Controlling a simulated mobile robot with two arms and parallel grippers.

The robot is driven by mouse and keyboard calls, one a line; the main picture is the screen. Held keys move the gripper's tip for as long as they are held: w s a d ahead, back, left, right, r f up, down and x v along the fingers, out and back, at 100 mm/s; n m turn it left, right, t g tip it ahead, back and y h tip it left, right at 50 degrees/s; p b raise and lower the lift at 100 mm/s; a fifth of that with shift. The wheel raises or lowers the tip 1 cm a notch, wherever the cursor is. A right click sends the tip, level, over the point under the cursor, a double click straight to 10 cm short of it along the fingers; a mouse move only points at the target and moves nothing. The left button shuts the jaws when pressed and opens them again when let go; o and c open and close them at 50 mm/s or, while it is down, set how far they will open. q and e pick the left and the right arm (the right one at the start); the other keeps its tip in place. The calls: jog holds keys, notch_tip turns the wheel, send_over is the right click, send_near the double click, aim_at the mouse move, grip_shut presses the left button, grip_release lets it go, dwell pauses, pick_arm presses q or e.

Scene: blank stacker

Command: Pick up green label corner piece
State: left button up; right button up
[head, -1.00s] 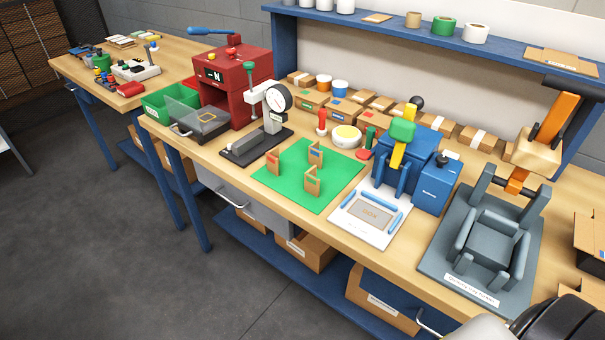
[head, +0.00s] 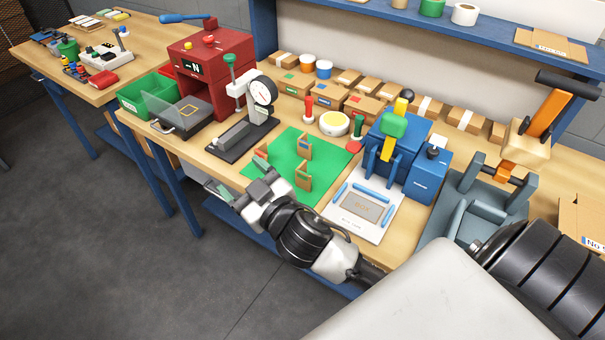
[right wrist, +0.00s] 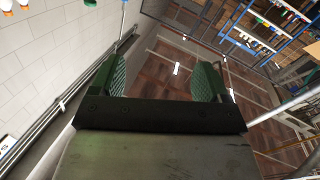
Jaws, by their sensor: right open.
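Three small brown corner pieces stand on the green mat (head: 325,148): one at the back (head: 304,146), one at the front right (head: 303,177), and one at the left (head: 262,152), partly covered by my gripper. My right gripper (head: 234,172) is open and empty at the bench's front edge, close to the left piece. Its two green-padded fingers also show in the right wrist view (right wrist: 160,78), apart with nothing between them. My left gripper is not in view.
A dial gauge stand (head: 245,125) is behind and left of the mat. A blue press (head: 400,150) and a white plate (head: 360,208) are to its right. A red press (head: 205,70) and green bin (head: 148,95) stand farther left. Boxes line the back.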

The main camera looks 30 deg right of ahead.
jog(key=w+a+r+n+g+y, duration=0.1)
jog(key=a+r+n+y, duration=0.6)
jog(key=n+y, duration=0.35)
jog(key=n+g+h+p, duration=0.1)
jog(key=n+g+h, duration=0.6)
jog(key=g+h, duration=0.8)
send_over(303, 173)
jog(key=f, duration=0.4)
jog(key=f+g+y, duration=0.1)
jog(key=f, duration=0.4)
jog(key=f+g+y, duration=0.1)
jog(key=f, duration=0.3)
jog(key=shift+w+a+f, duration=0.2)
jog(key=shift+f, duration=0.05)
jog(key=f, duration=0.1)
jog(key=f+p, duration=0.1)
jog(key=f, duration=0.1)
jog(key=f+p, duration=0.1)
jog(key=shift+s+d+f, duration=0.15)
jog(key=shift+s+f, duration=0.1)
jog(key=shift+f, duration=0.7)
jog(key=c, duration=1)
jog(key=shift+r, duration=0.15)
